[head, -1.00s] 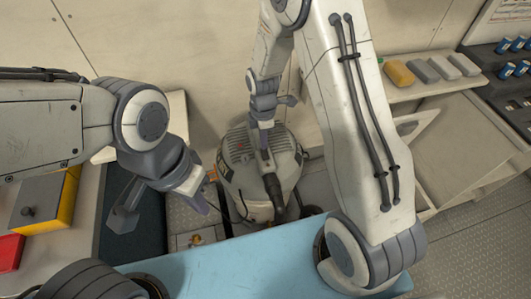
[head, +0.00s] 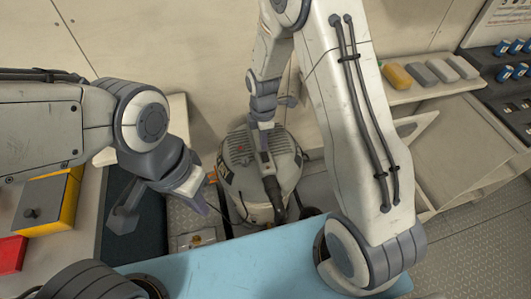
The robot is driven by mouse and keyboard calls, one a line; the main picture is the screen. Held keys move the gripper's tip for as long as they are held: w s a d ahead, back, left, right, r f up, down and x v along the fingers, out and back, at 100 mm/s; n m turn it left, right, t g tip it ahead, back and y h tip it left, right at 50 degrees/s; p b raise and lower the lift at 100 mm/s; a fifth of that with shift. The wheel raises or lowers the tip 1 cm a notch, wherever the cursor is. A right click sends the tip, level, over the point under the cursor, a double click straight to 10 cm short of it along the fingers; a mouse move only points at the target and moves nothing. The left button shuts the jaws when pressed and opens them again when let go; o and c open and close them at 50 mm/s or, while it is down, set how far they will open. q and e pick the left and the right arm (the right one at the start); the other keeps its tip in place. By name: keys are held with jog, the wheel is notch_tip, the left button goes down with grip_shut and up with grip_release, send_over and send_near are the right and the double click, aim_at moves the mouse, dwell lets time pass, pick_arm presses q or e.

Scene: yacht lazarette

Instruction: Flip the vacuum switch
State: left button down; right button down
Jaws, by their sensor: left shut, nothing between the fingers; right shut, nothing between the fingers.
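The vacuum (head: 247,191) is a grey-beige canister with a dark grey ribbed top, standing on the floor in the middle of the head view. A small red spot (head: 243,148), possibly its switch, shows on the top at left. My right gripper (head: 264,147) is shut and empty, pointing down at the vacuum's top, just right of the red spot. I cannot tell whether it touches the top. My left gripper (head: 200,206) is shut and empty, left of the vacuum and apart from it.
A light blue surface (head: 235,262) lies in front. A yellow box (head: 50,205) and a red box (head: 12,254) sit on the left bench. A shelf at right holds a yellow block (head: 397,77) and grey blocks (head: 440,70). A black hose (head: 275,195) runs down the vacuum's front.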

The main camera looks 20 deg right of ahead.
aim_at(263, 154)
notch_tip(263, 154, up, 5)
jog(key=p, duration=0.3)
jog(key=shift+r+p, duration=0.1)
jog(key=shift+p, duration=0.3)
jog(key=s+a+r+m, duration=0.5)
jog(key=s+a+r, duration=0.3)
jog(key=s+r, duration=0.3)
jog(key=s+r+m, duration=0.3)
jog(key=s, duration=0.4)
jog(key=s+r+m+y, duration=0.1)
jog(key=s+r+m, duration=0.1)
jog(key=s, duration=0.4)
jog(key=shift+s+a+r+m, duration=0.25)
jog(key=shift+s+r+m, duration=0.15)
jog(key=shift+r, duration=0.5)
jog(key=shift+w+a, duration=0.1)
